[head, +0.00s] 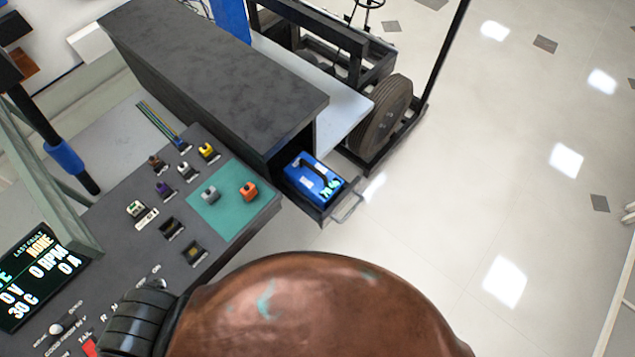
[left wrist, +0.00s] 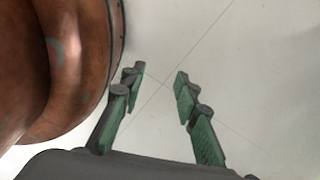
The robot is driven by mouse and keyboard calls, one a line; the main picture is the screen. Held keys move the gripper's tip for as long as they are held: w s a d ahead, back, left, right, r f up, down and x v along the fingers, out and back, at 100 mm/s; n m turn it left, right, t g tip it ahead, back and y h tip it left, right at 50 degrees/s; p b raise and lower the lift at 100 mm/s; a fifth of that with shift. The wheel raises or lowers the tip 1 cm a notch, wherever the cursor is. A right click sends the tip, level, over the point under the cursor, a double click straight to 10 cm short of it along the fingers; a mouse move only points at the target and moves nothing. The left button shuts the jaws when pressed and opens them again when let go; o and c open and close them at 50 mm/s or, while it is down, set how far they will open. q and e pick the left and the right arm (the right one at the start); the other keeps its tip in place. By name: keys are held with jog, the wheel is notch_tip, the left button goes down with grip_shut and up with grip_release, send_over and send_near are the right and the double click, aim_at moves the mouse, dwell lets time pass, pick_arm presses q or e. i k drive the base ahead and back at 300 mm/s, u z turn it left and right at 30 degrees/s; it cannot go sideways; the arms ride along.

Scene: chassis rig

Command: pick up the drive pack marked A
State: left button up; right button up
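A blue pack (head: 309,182) with a black carry handle sits in an open drawer (head: 347,205) under the dark bench top in the head view. Cyan marks show at its near end, but I cannot read a letter on it. My left gripper (left wrist: 159,76) is open and empty in the left wrist view, above pale floor. It is not in the head view, so its distance from the pack cannot be told. My right gripper is in neither view.
The dark cabinet (head: 215,70) stands over the drawer. A control panel left of it carries a green mat (head: 222,209) with a grey and an orange block. A wheeled chassis (head: 380,115) stands behind. Floor right of the drawer is clear.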

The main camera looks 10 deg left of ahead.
aim_at(318, 184)
jog(key=k, duration=0.95)
jog(key=z, duration=0.95)
jog(key=i, duration=4.15)
jog(key=u, duration=3.7)
jog(key=i, duration=0.55)
jog(key=u, duration=0.05)
